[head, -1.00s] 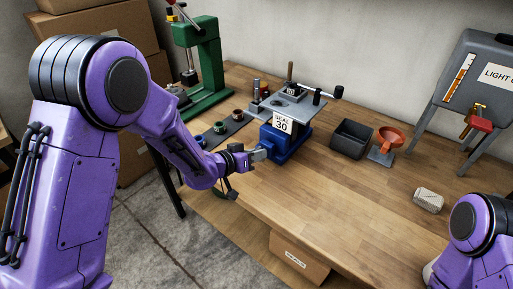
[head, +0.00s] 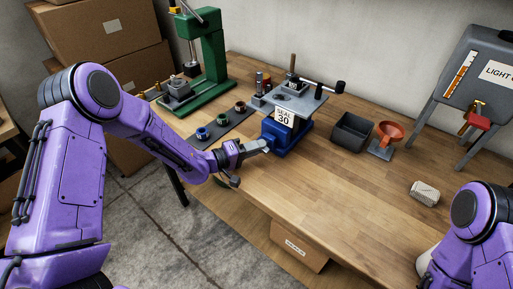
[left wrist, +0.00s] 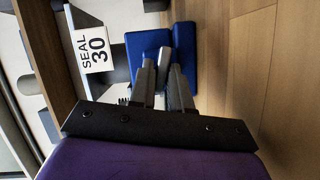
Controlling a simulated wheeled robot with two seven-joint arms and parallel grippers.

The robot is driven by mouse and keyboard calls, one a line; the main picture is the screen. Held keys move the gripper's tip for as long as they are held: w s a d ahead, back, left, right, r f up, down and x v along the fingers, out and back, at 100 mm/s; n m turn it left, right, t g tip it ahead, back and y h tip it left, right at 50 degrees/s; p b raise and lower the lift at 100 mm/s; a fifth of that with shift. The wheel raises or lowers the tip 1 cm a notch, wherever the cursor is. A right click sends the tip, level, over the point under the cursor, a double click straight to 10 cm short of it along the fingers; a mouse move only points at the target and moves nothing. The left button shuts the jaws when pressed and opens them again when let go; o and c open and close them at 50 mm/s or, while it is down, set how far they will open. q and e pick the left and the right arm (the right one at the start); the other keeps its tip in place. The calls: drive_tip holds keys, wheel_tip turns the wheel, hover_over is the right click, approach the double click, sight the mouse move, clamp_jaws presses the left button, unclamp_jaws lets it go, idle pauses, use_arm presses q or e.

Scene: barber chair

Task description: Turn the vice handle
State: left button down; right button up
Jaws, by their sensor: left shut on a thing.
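The blue vice (head: 290,138) stands near the bench's left front edge, below a grey plate (head: 300,104) with a white "SEAL 30" tag (head: 285,117). It also shows in the left wrist view (left wrist: 184,35). My left gripper (head: 264,146) is at the vice's front left side. In the left wrist view its two fingers (left wrist: 164,72) are shut around a short grey bar (left wrist: 165,54) in front of the blue body, which looks like the vice handle. The fingers hide part of the bar. My right arm shows at the lower right, but its gripper is out of view.
A green press (head: 208,52) and a dark mat (head: 221,123) with several rings lie to the left. The bench's front middle is clear.

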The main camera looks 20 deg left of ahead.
use_arm(q)
drive_tip(key=shift+f+n+t+h+b, duration=0.2)
drive_tip(key=shift+n+t+h+b, duration=0.1)
drive_tip(key=shift+n, duration=0.6)
drive_tip(key=c, duration=1.2)
unclamp_jaws()
drive_tip(key=shift+o, duration=0.2)
drive_tip(key=shift+a, duration=0.1)
drive_tip(key=shift+s+a, duration=0.25)
drive_tip(key=b+v, duration=0.2)
drive_tip(key=v, duration=0.7)
drive_tip(key=shift+s+a, duration=0.25)
drive_tip(key=shift+s, duration=0.05)
